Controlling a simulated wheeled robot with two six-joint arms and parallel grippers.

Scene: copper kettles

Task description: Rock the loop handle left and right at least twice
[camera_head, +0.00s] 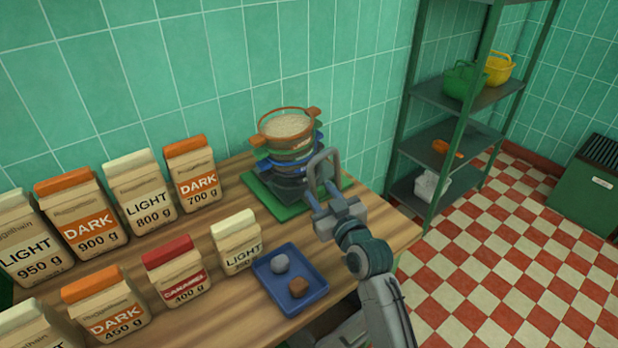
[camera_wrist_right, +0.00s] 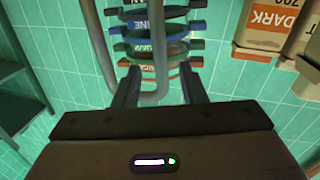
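A grey loop handle (camera_head: 323,155) stands upright in front of the stack of coloured pans in the head view. In the right wrist view its tube (camera_wrist_right: 160,40) runs down between my fingers and curves near the palm. My right gripper (camera_head: 320,191) is at the loop. In the wrist view my right gripper (camera_wrist_right: 162,82) has its fingers apart on either side of one leg of the loop, with visible gaps. One finger hides part of the curve. The handle's lower attachment is hidden in the head view. My left gripper is not in view.
The stacked pans (camera_head: 288,143) rest on a green tray (camera_head: 284,211) by the tiled wall. A blue tray (camera_head: 302,307) holds two small lumps. Several labelled bags (camera_head: 193,175) fill the table's left. A shelf rack (camera_head: 466,105) stands right of the table.

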